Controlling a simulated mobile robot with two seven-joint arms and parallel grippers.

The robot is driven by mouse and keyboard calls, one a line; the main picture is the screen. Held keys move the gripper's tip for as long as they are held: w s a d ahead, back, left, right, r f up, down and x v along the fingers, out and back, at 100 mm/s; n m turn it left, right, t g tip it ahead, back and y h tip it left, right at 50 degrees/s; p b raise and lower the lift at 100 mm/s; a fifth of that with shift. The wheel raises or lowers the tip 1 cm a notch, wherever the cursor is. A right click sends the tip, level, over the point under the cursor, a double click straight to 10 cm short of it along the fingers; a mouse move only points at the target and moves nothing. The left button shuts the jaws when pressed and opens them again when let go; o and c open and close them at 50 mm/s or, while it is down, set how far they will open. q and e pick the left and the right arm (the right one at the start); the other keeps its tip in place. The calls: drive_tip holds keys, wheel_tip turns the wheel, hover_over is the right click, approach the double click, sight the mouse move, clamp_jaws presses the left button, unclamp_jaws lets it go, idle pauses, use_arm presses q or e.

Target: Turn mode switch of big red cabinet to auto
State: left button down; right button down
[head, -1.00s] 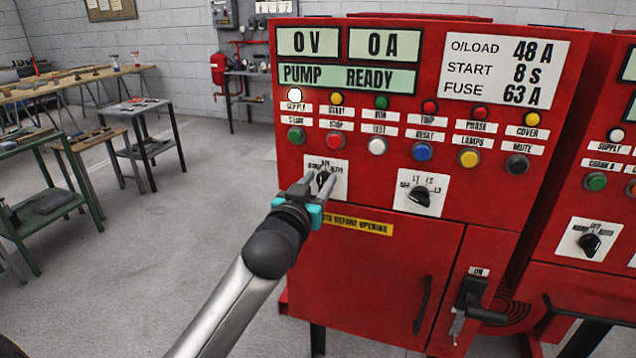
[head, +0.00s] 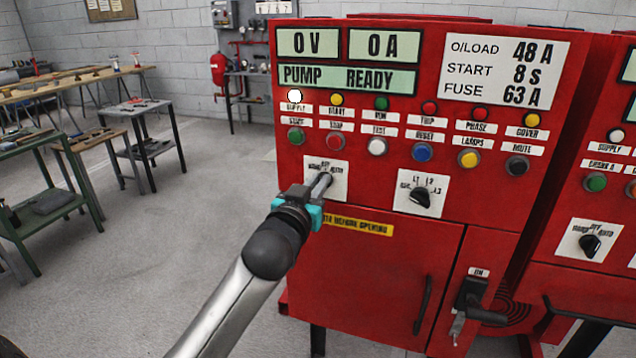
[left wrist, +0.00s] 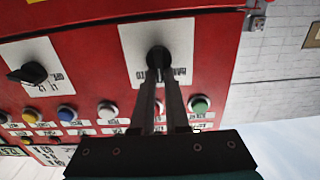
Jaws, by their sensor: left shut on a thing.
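The big red cabinet (head: 380,240) fills the middle of the head view. Its mode switch sits on a white plate (head: 312,190) with small position labels, at the left under the button row. My left gripper (head: 322,184) is at this switch, its fingers shut on the black knob. In the left wrist view the round black knob (left wrist: 158,58) shows at the tips of the two fingers (left wrist: 160,85). The fingers hide most of the knob in the head view, so I cannot tell which label it points at. My right gripper is not in view.
A second selector (head: 421,197) with a black knob is to the right, above the door handle (head: 422,305). Push buttons and lamps are above. Another red cabinet (head: 590,180) with a similar switch (head: 590,243) stands at the right. Workbenches (head: 70,140) are at the left; open floor lies between.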

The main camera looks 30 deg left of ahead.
use_arm(q)
drive_tip(key=m+p, duration=0.4)
drive_tip(key=m, duration=0.1)
drive_tip(key=shift+d+p, duration=0.35)
drive_tip(key=shift+w+d+f+m+p, duration=0.15)
drive_tip(key=shift+m+p, duration=0.45)
drive_tip(key=shift+m, duration=0.4)
drive_tip(key=shift+s+d+f+m+p, duration=0.1)
drive_tip(key=shift+m+p, duration=0.45)
drive_tip(key=shift+m, duration=0.45)
drive_tip(key=c, duration=0.9)
unclamp_jaws()
drive_tip(key=v, duration=1.5)
drive_tip(key=shift+a, duration=0.1)
